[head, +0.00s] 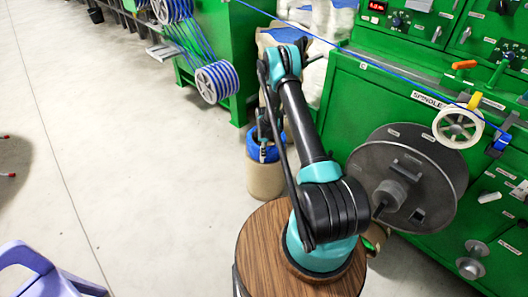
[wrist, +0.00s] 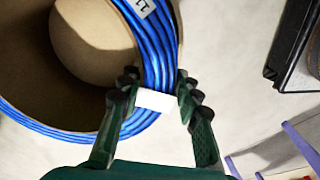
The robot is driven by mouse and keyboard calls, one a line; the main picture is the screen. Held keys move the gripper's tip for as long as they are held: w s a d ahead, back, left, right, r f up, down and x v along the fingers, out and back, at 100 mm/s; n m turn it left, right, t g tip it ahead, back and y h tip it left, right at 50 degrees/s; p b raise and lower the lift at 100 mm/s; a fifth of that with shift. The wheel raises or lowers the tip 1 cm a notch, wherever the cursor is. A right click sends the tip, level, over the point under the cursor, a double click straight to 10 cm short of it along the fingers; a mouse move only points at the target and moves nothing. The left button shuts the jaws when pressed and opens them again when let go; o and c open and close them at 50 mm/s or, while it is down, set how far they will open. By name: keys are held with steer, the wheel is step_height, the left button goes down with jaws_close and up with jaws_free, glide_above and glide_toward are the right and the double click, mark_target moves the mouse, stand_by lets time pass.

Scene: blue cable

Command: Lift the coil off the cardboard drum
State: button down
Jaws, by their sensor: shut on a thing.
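The blue cable coil (wrist: 150,45) shows large in the wrist view, a ring of several strands with a white band (wrist: 156,99) and a small printed label on it. My gripper (wrist: 155,97) has its dark green fingers on either side of the coil at the white band, shut on it. The tan cardboard drum (head: 265,182) stands on the floor behind my round wooden-topped base in the head view. The coil (head: 254,147) is at the drum's top, with my gripper (head: 264,150) over it. I cannot tell whether the coil touches the drum.
A green machine (head: 340,110) with a large grey reel (head: 410,180) stands on the right. Another green machine with blue-wound spools (head: 218,82) stands behind. A blue cable line (head: 350,55) crosses overhead. The floor on the left is open, with a lilac chair (head: 35,270) at the front.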

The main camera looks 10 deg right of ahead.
steer(key=shift+r, duration=1.05)
stand_by(1.4)
steer(key=shift+r, duration=2.65)
